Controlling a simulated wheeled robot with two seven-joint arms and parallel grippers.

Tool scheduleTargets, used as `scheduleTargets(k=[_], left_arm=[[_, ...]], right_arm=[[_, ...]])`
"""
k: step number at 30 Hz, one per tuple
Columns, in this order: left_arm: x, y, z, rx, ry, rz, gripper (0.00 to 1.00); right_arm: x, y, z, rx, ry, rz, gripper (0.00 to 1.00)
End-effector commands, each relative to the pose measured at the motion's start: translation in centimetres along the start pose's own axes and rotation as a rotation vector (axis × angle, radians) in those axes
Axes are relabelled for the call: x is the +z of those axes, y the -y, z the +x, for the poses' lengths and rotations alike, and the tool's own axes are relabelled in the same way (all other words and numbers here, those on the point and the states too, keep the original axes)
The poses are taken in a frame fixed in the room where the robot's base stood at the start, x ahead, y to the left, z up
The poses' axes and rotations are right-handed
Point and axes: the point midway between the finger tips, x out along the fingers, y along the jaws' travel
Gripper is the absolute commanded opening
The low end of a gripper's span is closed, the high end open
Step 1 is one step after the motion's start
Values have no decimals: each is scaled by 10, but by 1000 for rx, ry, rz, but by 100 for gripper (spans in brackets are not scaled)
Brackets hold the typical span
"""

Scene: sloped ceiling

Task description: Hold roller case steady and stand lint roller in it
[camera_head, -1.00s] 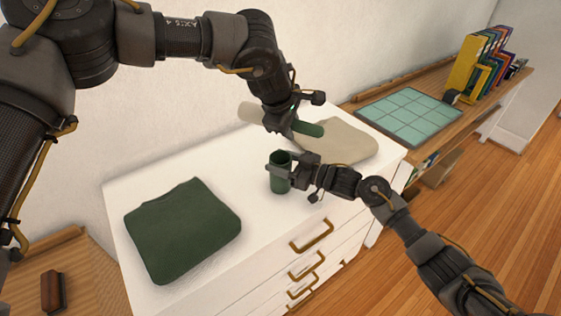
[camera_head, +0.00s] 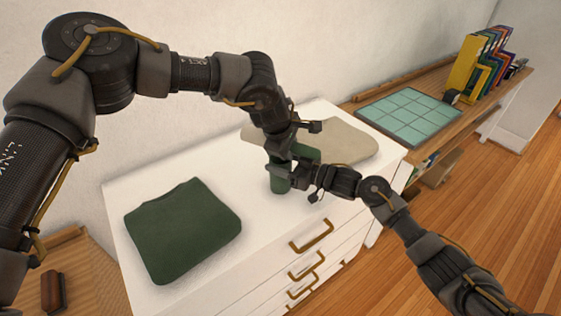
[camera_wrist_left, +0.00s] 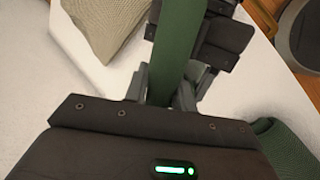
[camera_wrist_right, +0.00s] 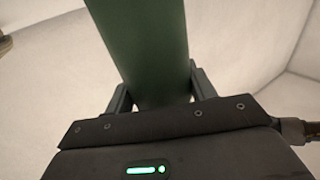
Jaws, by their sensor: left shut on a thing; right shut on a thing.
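The roller case (camera_head: 280,185), a dark green cylinder, stands upright on the white dresser top. My right gripper (camera_head: 294,174) is shut on it; in the right wrist view the case (camera_wrist_right: 145,50) fills the space between the fingers. My left gripper (camera_head: 285,158) is shut on the lint roller's green handle (camera_head: 308,152), just above and behind the case. The handle (camera_wrist_left: 178,45) also shows in the left wrist view. The case's mouth is hidden behind my left gripper.
A folded dark green garment (camera_head: 182,230) lies on the dresser (camera_head: 150,182) at front left. A folded beige garment (camera_head: 350,145) lies behind the case. A shelf at right holds a teal tiled board (camera_head: 410,108) and several binders (camera_head: 475,62).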

Motion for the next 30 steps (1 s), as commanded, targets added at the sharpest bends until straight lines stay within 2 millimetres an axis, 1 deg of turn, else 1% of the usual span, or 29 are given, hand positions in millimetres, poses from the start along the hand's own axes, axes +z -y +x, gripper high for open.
scheduleTargets(k=[7, 8, 12, 13, 14, 30], left_arm=[[-1, 8, 15, -3, 0, 0, 0], [-1, 9, 15, -3, -1, 0, 27], [-2, 11, 17, -8, -3, 0, 45], [-2, 11, 17, -9, -3, 1, 49], [-2, 12, 17, -10, -4, 1, 51], [-2, 15, 16, -19, -2, 4, 51]], right_arm=[[0, 1, 0, -2, -1, 0, 32], [0, 1, 0, -2, -1, -1, 32], [-1, 2, 1, -5, -4, -1, 32], [-1, 2, 1, -6, -4, -1, 32], [-1, 2, 1, -6, -4, -1, 32], [-2, 2, 2, -6, -9, -1, 32]])
